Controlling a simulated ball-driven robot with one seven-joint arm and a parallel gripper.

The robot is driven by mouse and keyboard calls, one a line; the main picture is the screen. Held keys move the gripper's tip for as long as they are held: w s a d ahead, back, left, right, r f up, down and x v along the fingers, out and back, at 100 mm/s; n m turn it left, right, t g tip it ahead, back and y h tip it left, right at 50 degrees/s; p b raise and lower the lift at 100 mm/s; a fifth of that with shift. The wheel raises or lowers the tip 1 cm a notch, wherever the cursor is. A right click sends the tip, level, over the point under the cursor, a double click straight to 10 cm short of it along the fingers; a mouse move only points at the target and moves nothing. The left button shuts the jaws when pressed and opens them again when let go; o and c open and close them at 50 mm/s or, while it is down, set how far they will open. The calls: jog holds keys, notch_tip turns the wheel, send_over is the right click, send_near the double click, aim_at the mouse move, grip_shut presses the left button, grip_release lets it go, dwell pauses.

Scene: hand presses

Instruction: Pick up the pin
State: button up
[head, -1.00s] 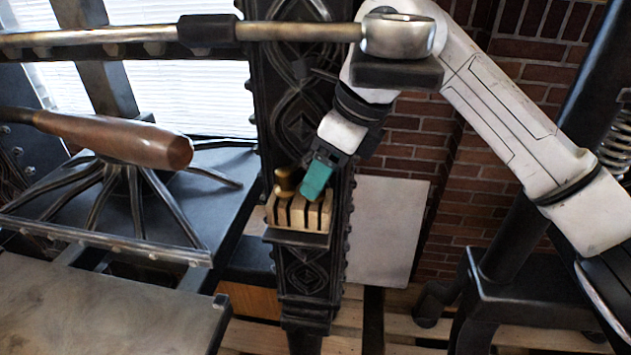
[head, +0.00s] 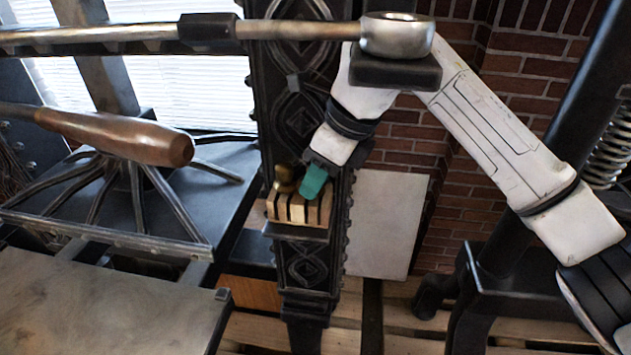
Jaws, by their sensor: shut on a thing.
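My gripper (head: 312,182), with teal fingers, points down at the right part of a slotted wooden block (head: 298,211). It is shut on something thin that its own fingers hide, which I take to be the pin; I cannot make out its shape. A small brass knob (head: 285,179) stands at the block's left end, close beside the fingers. I cannot tell whether the knob belongs to the pin. The block sits on a small dark shelf (head: 296,233) on the ornate black iron column.
A long metal bar with a round metal end (head: 397,35) crosses above, in front of my arm. A wooden handle (head: 130,138) reaches in from the left over the press. A pale board (head: 392,220) leans against the brick wall at right.

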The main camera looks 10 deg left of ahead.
grip_shut()
jog(key=shift+r, duration=0.1)
notch_tip(320, 180, up, 7)
jog(key=shift+r+b, duration=0.1)
jog(key=shift+b, duration=0.8)
jog(key=s+d+b, duration=0.2)
jog(key=d, duration=0.6)
jog(key=s+d+b, duration=0.2)
jog(key=s+d, duration=0.1)
jog(key=d, duration=0.5)
jog(key=p+v, duration=0.2)
jog(key=v, duration=0.1)
jog(key=p+v, duration=0.1)
jog(key=v, duration=0.1)
jog(key=shift+w+a+r+p, duration=0.15)
jog(key=shift+a+r+p, duration=0.15)
jog(key=shift+p, duration=0.1)
jog(key=shift+f, duration=0.15)
dwell(1.0)
